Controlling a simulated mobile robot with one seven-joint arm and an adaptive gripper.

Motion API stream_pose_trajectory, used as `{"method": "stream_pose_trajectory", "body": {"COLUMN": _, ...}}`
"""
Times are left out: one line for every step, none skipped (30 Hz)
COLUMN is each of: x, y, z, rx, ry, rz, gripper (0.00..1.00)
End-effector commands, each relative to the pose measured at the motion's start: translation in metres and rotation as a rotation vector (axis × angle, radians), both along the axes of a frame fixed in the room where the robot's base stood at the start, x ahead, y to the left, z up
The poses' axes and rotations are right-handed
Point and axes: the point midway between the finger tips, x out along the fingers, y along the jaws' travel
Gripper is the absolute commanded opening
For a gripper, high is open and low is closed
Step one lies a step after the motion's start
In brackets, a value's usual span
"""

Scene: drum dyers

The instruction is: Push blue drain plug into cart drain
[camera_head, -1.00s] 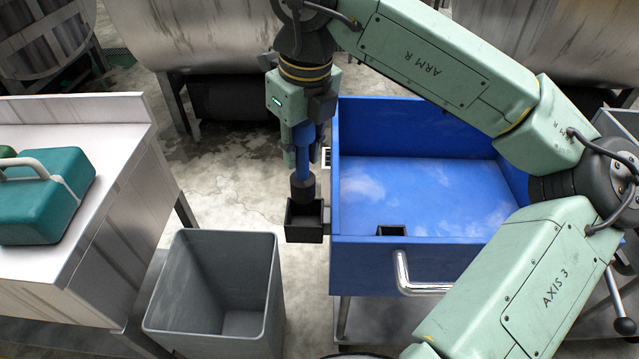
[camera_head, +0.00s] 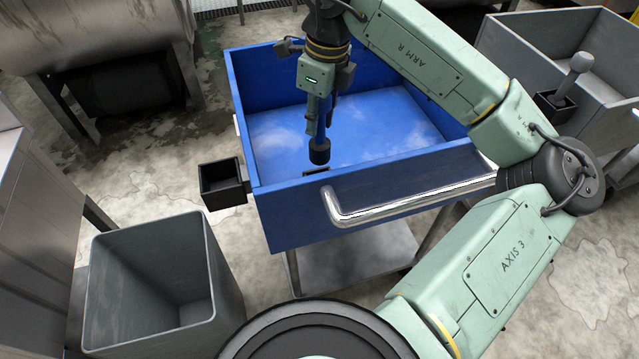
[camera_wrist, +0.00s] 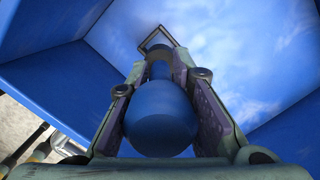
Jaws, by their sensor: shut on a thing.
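The blue drain plug (camera_head: 319,153) points down from my gripper (camera_head: 320,118), its dark lower end showing in the head view. In the wrist view its round blue top (camera_wrist: 161,120) sits between the two fingers of my gripper (camera_wrist: 160,78), which are shut on its shaft. The blue cart (camera_head: 330,208) is open on top, and the plug is over its inside near the front wall. The dark square cart drain (camera_head: 317,172) lies just below the plug in the head view. Its frame (camera_wrist: 151,36) shows beyond the plug in the wrist view. I cannot tell whether the plug touches it.
An empty black holder (camera_head: 222,185) hangs on the cart's left side. A metal handle bar (camera_head: 400,205) crosses the cart's front. A grey bin (camera_head: 150,285) stands at the lower left. Another grey cart (camera_head: 520,45) with a plug in its holder is at upper right.

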Motion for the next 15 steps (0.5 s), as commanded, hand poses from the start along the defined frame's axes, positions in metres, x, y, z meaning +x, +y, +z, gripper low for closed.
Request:
{"method": "stream_pose_trajectory", "body": {"x": -0.001, "y": -0.001, "z": -0.009, "rx": 0.002, "ry": 0.003, "rz": 0.001, "gripper": 0.0}}
{"method": "stream_pose_trajectory", "body": {"x": -0.001, "y": -0.001, "z": -0.015, "rx": 0.002, "ry": 0.004, "rz": 0.002, "gripper": 0.0}}
{"method": "stream_pose_trajectory", "body": {"x": -0.001, "y": -0.001, "z": -0.022, "rx": 0.002, "ry": 0.004, "rz": 0.003, "gripper": 0.0}}
{"method": "stream_pose_trajectory", "body": {"x": -0.001, "y": 0.0, "z": -0.028, "rx": 0.003, "ry": 0.005, "rz": 0.004, "gripper": 0.0}}
{"method": "stream_pose_trajectory", "body": {"x": -0.001, "y": -0.001, "z": -0.034, "rx": 0.002, "ry": 0.004, "rz": 0.003, "gripper": 0.0}}
{"method": "stream_pose_trajectory", "body": {"x": -0.001, "y": 0.0, "z": -0.04, "rx": 0.003, "ry": 0.004, "rz": 0.003, "gripper": 0.0}}
{"method": "stream_pose_trajectory", "body": {"x": -0.001, "y": -0.001, "z": -0.045, "rx": 0.003, "ry": 0.003, "rz": 0.001, "gripper": 0.0}}
{"method": "stream_pose_trajectory", "body": {"x": -0.001, "y": 0.0, "z": -0.05, "rx": 0.003, "ry": 0.004, "rz": 0.003, "gripper": 0.0}}
{"method": "stream_pose_trajectory", "body": {"x": -0.001, "y": -0.001, "z": -0.054, "rx": 0.002, "ry": 0.002, "rz": 0.001, "gripper": 0.0}}
{"method": "stream_pose_trajectory", "body": {"x": 0.0, "y": -0.001, "z": -0.057, "rx": 0.001, "ry": 0.002, "rz": 0.001, "gripper": 0.0}}
{"method": "stream_pose_trajectory", "body": {"x": 0.0, "y": -0.001, "z": -0.059, "rx": 0.001, "ry": 0.002, "rz": 0.001, "gripper": 0.0}}
{"method": "stream_pose_trajectory", "body": {"x": -0.001, "y": -0.001, "z": -0.062, "rx": 0.0, "ry": 0.002, "rz": 0.001, "gripper": 0.0}}
{"method": "stream_pose_trajectory", "body": {"x": -0.001, "y": -0.001, "z": -0.064, "rx": 0.0, "ry": 0.003, "rz": 0.0, "gripper": 0.0}}
{"method": "stream_pose_trajectory", "body": {"x": -0.001, "y": -0.001, "z": -0.066, "rx": 0.0, "ry": 0.003, "rz": 0.0, "gripper": 0.0}}
{"method": "stream_pose_trajectory", "body": {"x": -0.001, "y": -0.001, "z": -0.07, "rx": 0.001, "ry": 0.003, "rz": 0.0, "gripper": 0.0}}
